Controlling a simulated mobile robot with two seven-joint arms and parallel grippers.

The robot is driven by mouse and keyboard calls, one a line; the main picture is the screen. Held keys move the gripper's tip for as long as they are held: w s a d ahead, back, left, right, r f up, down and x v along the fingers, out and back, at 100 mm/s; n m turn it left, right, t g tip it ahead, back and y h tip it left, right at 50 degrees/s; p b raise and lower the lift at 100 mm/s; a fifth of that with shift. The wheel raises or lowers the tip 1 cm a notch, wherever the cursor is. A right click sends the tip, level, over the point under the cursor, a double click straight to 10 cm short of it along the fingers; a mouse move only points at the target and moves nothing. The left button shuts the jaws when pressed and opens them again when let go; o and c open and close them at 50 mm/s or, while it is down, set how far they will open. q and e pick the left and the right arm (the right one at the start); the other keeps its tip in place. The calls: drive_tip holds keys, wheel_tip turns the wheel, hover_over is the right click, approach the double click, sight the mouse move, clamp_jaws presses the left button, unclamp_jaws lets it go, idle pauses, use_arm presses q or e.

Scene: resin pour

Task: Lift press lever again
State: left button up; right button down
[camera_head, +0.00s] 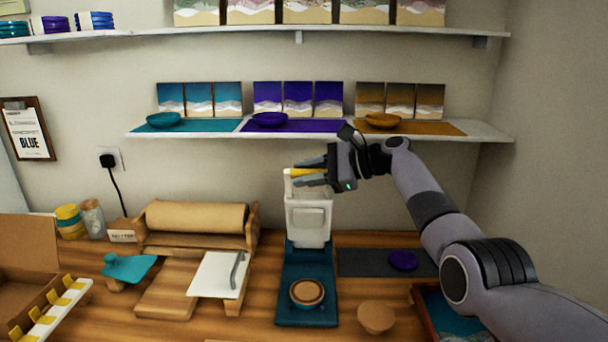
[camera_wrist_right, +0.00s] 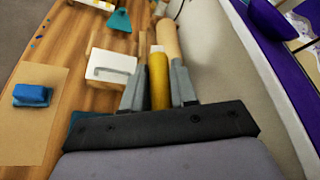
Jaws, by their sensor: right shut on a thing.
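The press (camera_head: 308,220) stands at the middle of the table, with a white upper body and a teal base (camera_head: 307,318). A round brown-rimmed piece (camera_head: 307,292) sits on the base. The press lever's yellow handle (camera_head: 305,171) is up near the top of the press. My right gripper (camera_head: 316,174) comes in from the right and is shut on the handle. In the right wrist view, the yellow handle (camera_wrist_right: 158,80) lies between its two grey fingers (camera_wrist_right: 157,95). My left gripper is not in view.
A shelf (camera_head: 320,131) with bowls and cards runs behind my right wrist. A white board with a grey handle (camera_head: 217,274) lies left of the press. A dark mat with a purple disc (camera_head: 403,261) and a round cork piece (camera_head: 376,317) are at its right.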

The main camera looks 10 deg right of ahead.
drive_tip(key=shift+w+d, duration=0.15)
drive_tip(key=shift+w, duration=0.15)
drive_tip(key=shift+r, duration=0.1)
drive_tip(key=c, duration=1.1)
unclamp_jaws()
drive_tip(key=shift+o, duration=0.7)
drive_tip(key=shift+w, duration=0.15)
drive_tip(key=shift+d, duration=0.15)
drive_tip(key=v, duration=0.7)
drive_tip(key=shift+b, duration=0.45)
